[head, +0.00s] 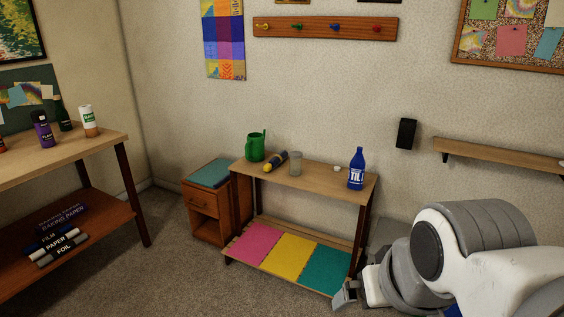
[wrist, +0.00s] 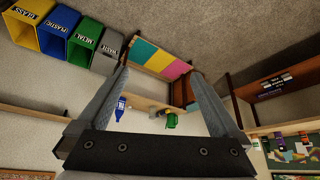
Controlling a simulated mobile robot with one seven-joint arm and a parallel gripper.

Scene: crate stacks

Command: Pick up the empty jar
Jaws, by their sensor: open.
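The empty jar (head: 295,163) is a clear, colourless container standing upright on the top of the small wooden table (head: 322,176), near its middle. A small white item (head: 337,168), perhaps a lid, lies to its right. In the upside-down wrist view, the jar seems to show faintly between the fingers, too small to be sure. My gripper (head: 345,294) is at the lower right of the head view, low and in front of the table's right end, well apart from the jar. In the wrist view my gripper (wrist: 159,72) is open and empty.
A green watering can (head: 255,147), a yellow-and-dark flashlight (head: 276,161) and a blue bottle (head: 356,169) share the tabletop. A brown drawer cabinet (head: 208,206) stands left. Labelled bins (wrist: 82,42) show in the wrist view. Carpet in front is clear.

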